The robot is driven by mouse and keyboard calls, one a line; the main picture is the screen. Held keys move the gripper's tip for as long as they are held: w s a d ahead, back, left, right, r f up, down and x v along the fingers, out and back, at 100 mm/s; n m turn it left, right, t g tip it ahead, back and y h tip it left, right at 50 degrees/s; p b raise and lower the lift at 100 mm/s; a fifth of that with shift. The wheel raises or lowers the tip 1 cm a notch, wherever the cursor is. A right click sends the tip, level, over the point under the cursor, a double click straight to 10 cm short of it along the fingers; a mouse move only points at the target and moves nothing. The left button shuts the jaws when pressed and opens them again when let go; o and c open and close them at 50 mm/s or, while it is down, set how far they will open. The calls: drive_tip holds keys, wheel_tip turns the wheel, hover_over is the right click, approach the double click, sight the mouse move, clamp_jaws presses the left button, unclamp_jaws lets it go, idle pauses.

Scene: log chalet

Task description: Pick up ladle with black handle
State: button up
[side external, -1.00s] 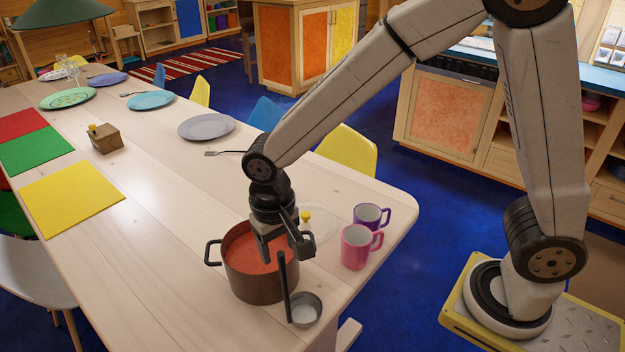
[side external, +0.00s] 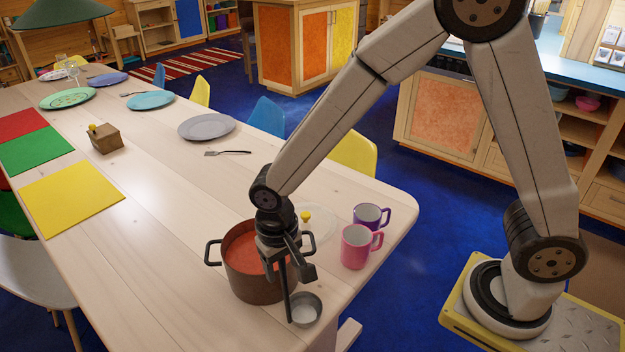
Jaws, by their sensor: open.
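The ladle (side external: 305,309) has a grey metal bowl resting on the table near the front edge, with its black handle (side external: 286,289) standing up from it, beside the pot. My gripper (side external: 290,268) points down at the upper part of the handle, over the right side of the pot. Its jaws are open, with one finger to the right of the handle. The other finger is largely hidden, and I cannot tell whether the handle is between them. The brown pot (side external: 256,288) with two dark handles holds red-orange contents and stands just left of the ladle.
A pink mug (side external: 355,247) and a purple mug (side external: 368,216) stand to the right. A clear plate or lid (side external: 322,224) with a yellow knob lies behind my gripper. A grey plate (side external: 206,127) and fork (side external: 228,153) lie farther back. The table's left front is bare.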

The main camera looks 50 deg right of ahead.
drive_tip(key=shift+c, duration=0.2)
clamp_jaws()
drive_tip(key=shift+r, duration=0.15)
